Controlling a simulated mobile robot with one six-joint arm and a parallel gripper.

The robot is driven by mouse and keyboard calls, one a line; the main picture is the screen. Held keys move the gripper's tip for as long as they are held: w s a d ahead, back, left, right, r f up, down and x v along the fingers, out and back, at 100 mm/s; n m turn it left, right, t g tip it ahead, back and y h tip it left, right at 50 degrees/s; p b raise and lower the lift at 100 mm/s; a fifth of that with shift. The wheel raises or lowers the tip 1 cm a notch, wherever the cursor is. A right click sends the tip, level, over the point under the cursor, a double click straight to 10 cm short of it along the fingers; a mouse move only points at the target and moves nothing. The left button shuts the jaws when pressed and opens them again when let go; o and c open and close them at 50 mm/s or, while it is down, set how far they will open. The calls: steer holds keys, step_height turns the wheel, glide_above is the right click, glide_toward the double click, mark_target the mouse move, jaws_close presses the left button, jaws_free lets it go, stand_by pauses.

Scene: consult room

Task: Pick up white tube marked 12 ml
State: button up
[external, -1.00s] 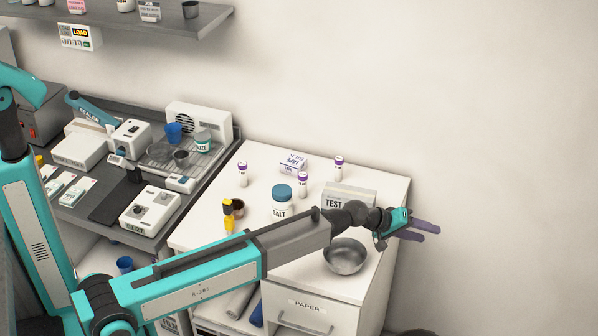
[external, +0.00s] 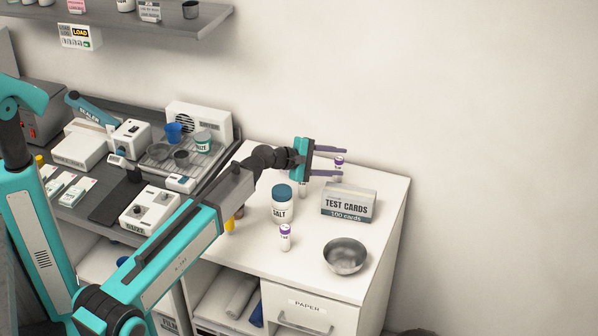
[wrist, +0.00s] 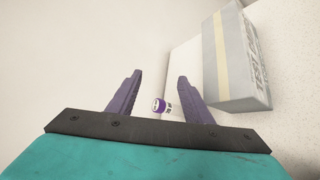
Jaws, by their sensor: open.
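A white tube with a purple cap (external: 339,166) stands at the back of the white cabinet top; in the wrist view the tube (wrist: 168,109) shows between my fingers. My gripper (external: 343,161) is open and empty, its two purple fingers pointing right around the tube's position in the picture; it also shows in the wrist view (wrist: 160,76). I cannot tell whether the fingers are level with the tube. A similar tube (external: 285,238) stands at the front, and another (external: 303,190) is partly hidden behind the salt jar. The tube markings are too small to read.
A test cards box (external: 347,204) stands close to the right of my gripper, and also in the wrist view (wrist: 236,60). A salt jar (external: 282,204) and a metal bowl (external: 345,256) are nearer the front. The back wall is close behind the cabinet.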

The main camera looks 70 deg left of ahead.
steer(key=s+a+n+t+y+b, duration=0.1)
steer(key=s+a+n+b, duration=0.1)
steer(key=s+a+n, duration=0.3)
steer(key=s+a+r+n+t+y+b, duration=0.1)
steer(key=s+a+n+b, duration=0.2)
steer(key=s, duration=0.7)
steer(key=s+a+n+t+b, duration=0.1)
steer(key=s+a+n+b, duration=0.2)
steer(key=s+a+n, duration=0.4)
steer(key=shift+s+a+r+t+y, duration=0.15)
steer(key=shift+s+a+t+y, duration=0.05)
steer(key=shift+s+a, duration=0.25)
steer(key=shift+s+a+r+t+y, duration=0.15)
steer(key=shift+s+a+t+y, duration=0.05)
steer(key=shift+s+a, duration=0.2)
steer(key=shift+f, duration=0.15)
steer(key=shift+f, duration=1.05)
steer(key=shift+w+f, duration=0.15)
steer(key=shift+f, duration=2.3)
steer(key=shift+w+a+r+p, duration=0.15)
steer(key=shift+w+p, duration=0.1)
steer(key=shift+w, duration=0.45)
steer(key=shift+w+a+f+p, duration=0.1)
steer(key=shift+w+p, duration=0.1)
steer(key=shift+w, duration=0.5)
